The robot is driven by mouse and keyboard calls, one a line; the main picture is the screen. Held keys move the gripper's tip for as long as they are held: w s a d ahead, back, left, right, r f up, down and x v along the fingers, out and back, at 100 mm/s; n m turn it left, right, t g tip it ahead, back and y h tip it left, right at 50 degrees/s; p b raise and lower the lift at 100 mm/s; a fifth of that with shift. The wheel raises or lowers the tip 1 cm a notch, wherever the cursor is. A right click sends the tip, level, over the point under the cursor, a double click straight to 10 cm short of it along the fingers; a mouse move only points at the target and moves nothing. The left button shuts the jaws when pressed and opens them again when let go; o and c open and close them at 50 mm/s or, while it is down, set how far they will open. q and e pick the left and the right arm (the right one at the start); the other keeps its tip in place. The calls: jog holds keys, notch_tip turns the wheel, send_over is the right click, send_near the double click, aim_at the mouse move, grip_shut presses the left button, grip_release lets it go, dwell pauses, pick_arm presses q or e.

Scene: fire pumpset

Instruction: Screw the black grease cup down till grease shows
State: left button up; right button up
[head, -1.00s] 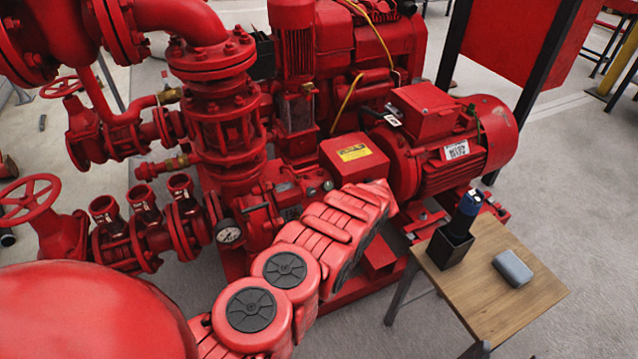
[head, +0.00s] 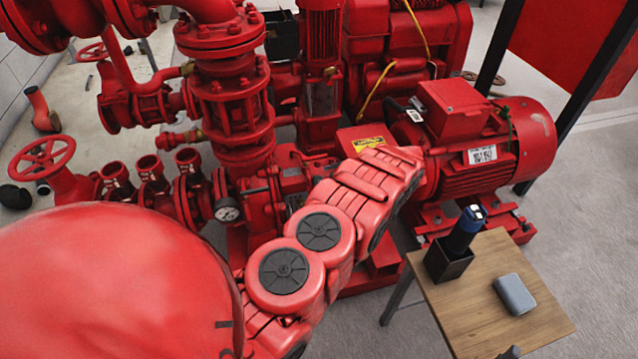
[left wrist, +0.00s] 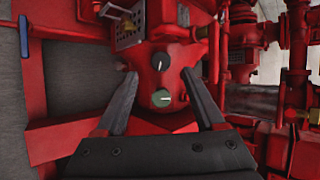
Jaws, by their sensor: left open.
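The black grease cup (left wrist: 160,61), a round black cap with a white mark, is on the red pump housing in the left wrist view. A green cap (left wrist: 161,98) with a pale mark is just below it. My left gripper (left wrist: 160,74) is open, its two fingers spread left and right of the caps, with nothing seen between them touching. I cannot tell how far the fingertips are from the housing. In the head view my red left arm hides that gripper and both caps. My right gripper is not in view.
A red motor (head: 490,150) stands right of my arm. A small wooden table (head: 450,310) at lower right holds a blue and black torch-like tool (head: 465,228) in a black holder (head: 446,264) and a grey box (head: 514,294). Red pipes and a gauge (head: 227,210) crowd the left.

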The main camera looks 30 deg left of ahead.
aim_at(318, 181)
pick_arm(q)
jog(key=b+x, duration=0.2)
jog(key=x, duration=0.6)
jog(key=shift+w+b, duration=0.1)
jog(key=shift+b, duration=0.2)
grip_shut()
